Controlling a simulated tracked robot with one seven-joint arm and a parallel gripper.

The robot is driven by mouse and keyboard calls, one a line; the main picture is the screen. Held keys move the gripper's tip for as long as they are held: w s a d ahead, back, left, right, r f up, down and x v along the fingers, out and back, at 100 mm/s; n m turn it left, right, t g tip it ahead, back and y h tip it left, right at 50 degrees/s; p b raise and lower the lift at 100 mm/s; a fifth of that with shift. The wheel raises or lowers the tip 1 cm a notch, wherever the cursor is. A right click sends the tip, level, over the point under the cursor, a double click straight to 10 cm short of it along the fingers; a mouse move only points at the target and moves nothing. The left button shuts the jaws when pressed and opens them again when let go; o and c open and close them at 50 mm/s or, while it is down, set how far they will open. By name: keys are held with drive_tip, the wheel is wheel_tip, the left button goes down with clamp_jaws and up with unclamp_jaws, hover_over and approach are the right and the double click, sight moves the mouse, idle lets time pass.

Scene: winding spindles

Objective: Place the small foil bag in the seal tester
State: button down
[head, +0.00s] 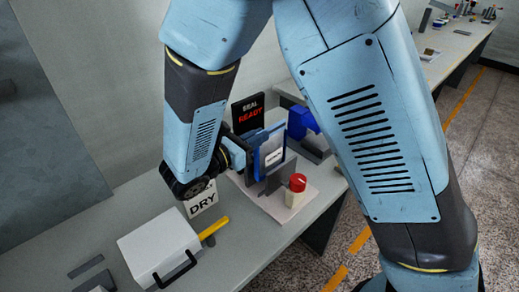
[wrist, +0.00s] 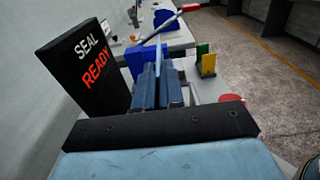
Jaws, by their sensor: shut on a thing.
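The seal tester stands on the bench in the head view, with a pale base (head: 281,205), upright grey plates (head: 277,177), a red-topped knob (head: 298,183) and a black screen reading SEAL READY (head: 250,113). My gripper (head: 249,147) is shut on the small foil bag (head: 271,146), a flat blue-edged pouch with a white label. The bag hangs upright at the grey plates; whether it is between them or touches them I cannot tell. In the wrist view my gripper (wrist: 158,88) shows the bag (wrist: 158,62) edge-on between its fingers, and the screen (wrist: 90,65) at left.
A white box with a black handle (head: 160,247), a yellow-handled tool (head: 214,229) and a DRY sign (head: 202,201) are on the bench to the left. A blue bin (head: 300,122) stands just behind the tester. The bench's right edge is close.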

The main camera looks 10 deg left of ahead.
sight(256, 150)
drive_tip(key=shift+f, duration=2.15)
drive_tip(key=c, duration=1.3)
unclamp_jaws()
drive_tip(key=shift+o, duration=0.2)
drive_tip(key=v, duration=1.2)
